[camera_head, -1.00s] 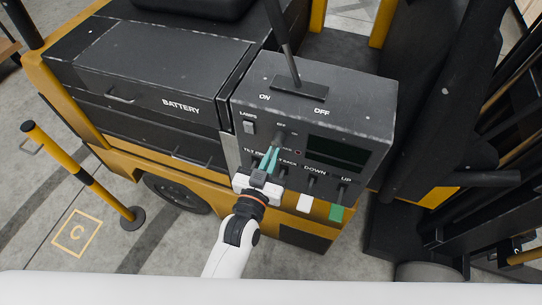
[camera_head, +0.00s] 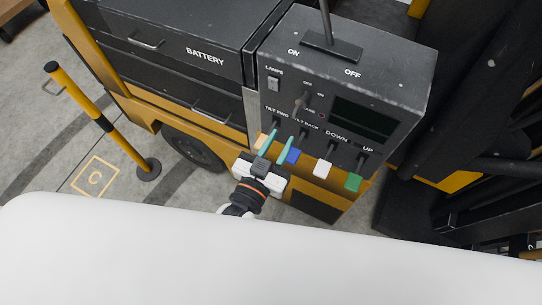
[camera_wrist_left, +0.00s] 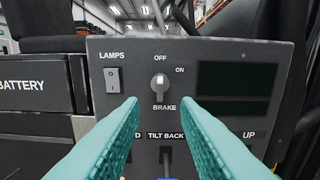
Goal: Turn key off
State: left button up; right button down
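The key switch (camera_head: 301,101) is on the front of the dark control box (camera_head: 395,62). In the left wrist view the grey key (camera_wrist_left: 159,88) stands upright in its round switch, in line with the OFF label above and the BRAKE label below; ON is at its upper right. My left gripper (camera_head: 283,134) is open and empty, its teal fingers in front of and below the key, apart from it. In the left wrist view the fingertips (camera_wrist_left: 160,100) spread to either side of the key. My right gripper is not in view.
A lamps switch (camera_head: 273,83) is left of the key. Levers with coloured tabs, including a white tab (camera_head: 322,169) and a green tab (camera_head: 353,182), hang below. A dark screen (camera_head: 363,120) is at the right. A yellow and black post (camera_head: 95,115) stands at the left.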

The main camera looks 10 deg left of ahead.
pick_arm(q)
jog(key=shift+b+v, duration=0.35)
jog(key=shift+v, duration=1.7)
jog(key=s+a+f+g+y+b, duration=0.1)
jog(key=s+f+g, duration=0.15)
jog(key=f, duration=0.95)
jog(key=s+a+f+g+b, duration=0.1)
jog(key=s+f+g, duration=0.15)
jog(key=f, duration=0.85)
jog(key=s+a+f+g+y+b, duration=0.1)
jog(key=a+f+g, duration=0.15)
jog(key=f, duration=0.95)
jog(key=s+a+f+g+y+b, duration=0.1)
jog(key=s+a+f+g, duration=0.3)
jog(key=s+a+f, duration=0.3)
jog(key=s+a+f+n+g+y+b, duration=0.1)
jog(key=s+a+f+g, duration=0.3)
jog(key=s+f, duration=0.9)
jog(key=a+f+y+b, duration=0.1)
jog(key=a+f, duration=0.1)
jog(key=a, duration=0.1)
jog(key=shift+s+g+y, duration=0.3)
jog(key=shift+s+g, duration=0.05)
jog(key=shift+s, duration=0.05)
jog(key=shift+a, duration=0.1)
